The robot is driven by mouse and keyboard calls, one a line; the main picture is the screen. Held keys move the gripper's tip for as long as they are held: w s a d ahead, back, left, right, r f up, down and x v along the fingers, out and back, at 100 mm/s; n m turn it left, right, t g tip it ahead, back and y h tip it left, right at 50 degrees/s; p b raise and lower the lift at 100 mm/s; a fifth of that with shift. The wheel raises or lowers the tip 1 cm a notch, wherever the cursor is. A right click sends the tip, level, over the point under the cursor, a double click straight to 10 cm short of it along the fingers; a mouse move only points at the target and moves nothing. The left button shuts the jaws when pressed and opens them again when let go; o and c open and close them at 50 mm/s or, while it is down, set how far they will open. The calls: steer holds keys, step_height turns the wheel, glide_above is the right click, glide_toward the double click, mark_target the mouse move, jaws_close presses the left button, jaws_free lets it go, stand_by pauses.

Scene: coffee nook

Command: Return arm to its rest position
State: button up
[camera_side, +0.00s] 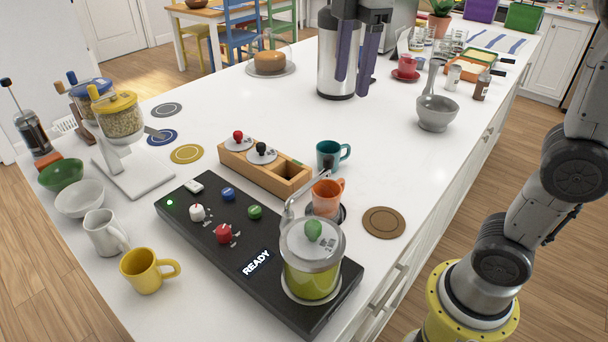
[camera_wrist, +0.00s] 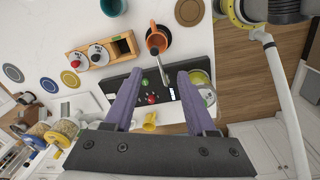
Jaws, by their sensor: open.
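My gripper (camera_side: 353,86) is high above the white counter (camera_side: 390,145), near the top of the side view, in front of a steel flask (camera_side: 326,62). Its two purple fingers point down and are spread apart, with nothing between them. In the wrist view my gripper (camera_wrist: 158,82) also shows open, with the black machine (camera_wrist: 150,87) below and beyond the fingers. My gripper touches nothing that I can see.
The black machine (camera_side: 200,226) shows READY and carries a glass jar (camera_side: 312,277). An orange mug (camera_side: 327,196) stands beside it under or near its spout. A teal mug (camera_side: 328,155), wooden box (camera_side: 262,174) and grey mortar (camera_side: 437,112) are close by. Mid-counter is clear.

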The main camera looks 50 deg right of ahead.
steer(key=s+d+f+m+t, duration=0.1)
steer(key=s+m, duration=0.1)
steer(key=s, duration=0.5)
steer(key=s+d+f+m+t, duration=0.1)
steer(key=s+f+m+t, duration=0.2)
steer(key=f+m, duration=0.9)
steer(key=s+f, duration=0.1)
steer(key=s, duration=0.2)
steer(key=shift+s+d+f+t, duration=0.15)
steer(key=shift+d+f+t, duration=0.15)
steer(key=shift+t, duration=0.1)
